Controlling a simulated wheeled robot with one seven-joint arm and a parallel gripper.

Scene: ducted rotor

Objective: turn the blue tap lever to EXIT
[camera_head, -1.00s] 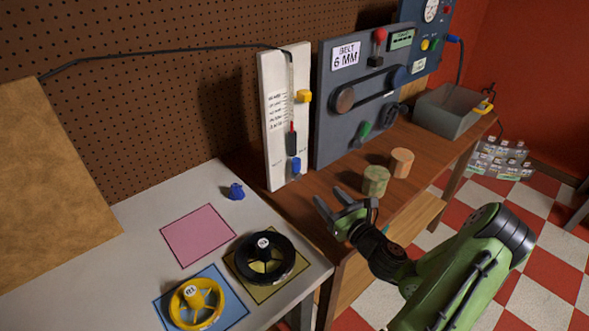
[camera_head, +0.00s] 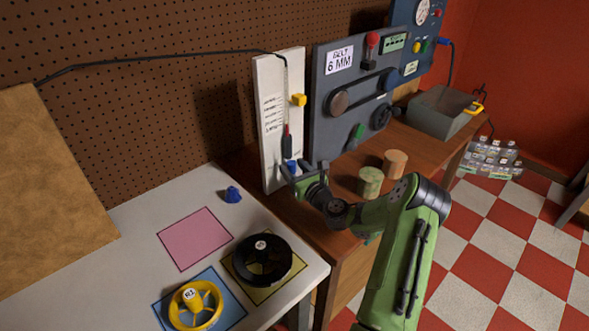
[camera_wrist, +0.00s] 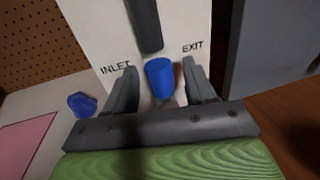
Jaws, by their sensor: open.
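The blue tap lever (camera_wrist: 160,77) stands between the INLET label on the left and the EXIT label on the right of the white panel (camera_wrist: 186,23) in the wrist view. My gripper (camera_wrist: 163,82) is open, with one finger on each side of the lever. A gap shows between the lever and each finger. In the head view my gripper (camera_head: 290,170) is at the foot of the white panel (camera_head: 270,110), and the lever (camera_head: 292,165) is partly hidden by it.
A grey belt board (camera_head: 330,115) stands just right of the panel. Two short cylinders, green (camera_head: 370,180) and orange (camera_head: 395,163), sit on the wooden bench near my arm. A small blue knob (camera_head: 232,194) and two handwheels lie on the left table.

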